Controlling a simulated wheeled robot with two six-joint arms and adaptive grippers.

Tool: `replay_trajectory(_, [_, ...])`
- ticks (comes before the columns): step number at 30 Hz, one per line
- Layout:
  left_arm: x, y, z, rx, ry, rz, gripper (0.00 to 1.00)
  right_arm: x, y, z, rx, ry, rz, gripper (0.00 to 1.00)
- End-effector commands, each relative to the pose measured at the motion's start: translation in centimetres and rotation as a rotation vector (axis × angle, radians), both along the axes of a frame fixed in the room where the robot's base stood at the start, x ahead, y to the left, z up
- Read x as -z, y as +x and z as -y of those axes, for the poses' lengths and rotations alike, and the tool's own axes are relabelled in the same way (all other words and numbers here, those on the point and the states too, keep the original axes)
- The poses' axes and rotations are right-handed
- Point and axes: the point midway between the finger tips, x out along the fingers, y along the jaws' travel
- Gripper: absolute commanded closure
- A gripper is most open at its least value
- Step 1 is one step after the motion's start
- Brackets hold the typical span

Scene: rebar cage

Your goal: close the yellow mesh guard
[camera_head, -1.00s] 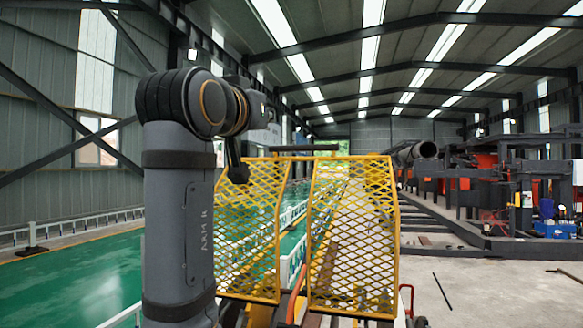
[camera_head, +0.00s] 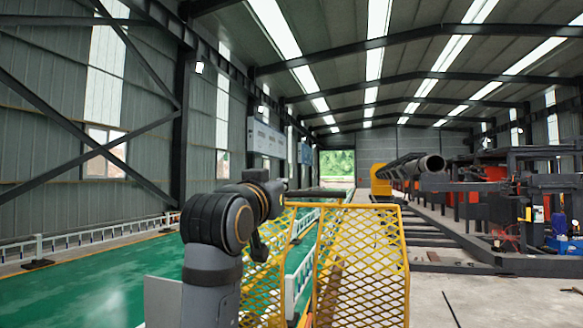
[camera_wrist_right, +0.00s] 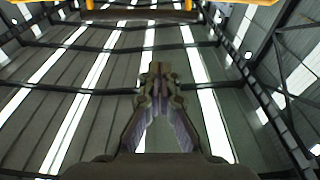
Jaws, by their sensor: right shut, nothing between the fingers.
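The yellow mesh guard shows in the head view as two framed panels. The right panel (camera_head: 362,265) is seen broadly, with its lower edge cut off. A narrow gap separates the panels. Yellow bars (camera_wrist_right: 97,4) show at that view's top edge.
A dark horizontal bar (camera_head: 318,193) lies just above and behind the panels. A white-railed green floor (camera_head: 100,280) runs on the left. A large pipe (camera_head: 428,164) and dark machinery (camera_head: 490,205) stand at the right. Grey concrete floor (camera_head: 490,300) lies open at the lower right.

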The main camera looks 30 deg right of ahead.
Motion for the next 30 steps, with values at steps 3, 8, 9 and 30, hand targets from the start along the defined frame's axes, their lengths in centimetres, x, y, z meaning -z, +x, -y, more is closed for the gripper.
replay_trajectory(3, [-2.6, 0.1, 0.1, -0.001, -0.001, 0.001, 0.48, -1.0, 1.1, 1.7, 0.01, -0.006, -0.002, 1.0])
replay_trajectory(8, [-4.4, 0.1, 0.2, -0.001, -0.002, 0.001, 0.48, -1.4, 3.3, 4.2, 0.007, -0.005, -0.002, 1.0])
replay_trajectory(9, [-4.6, 0.1, 0.2, -0.001, -0.002, 0.001, 0.48, -0.8, 3.8, 4.7, 0.006, -0.004, -0.006, 1.0])
replay_trajectory(30, [-5.7, 0.0, 0.3, -0.002, -0.004, 0.0, 0.48, 1.5, 5.4, 6.6, 0.001, -0.001, 0.0, 1.0])
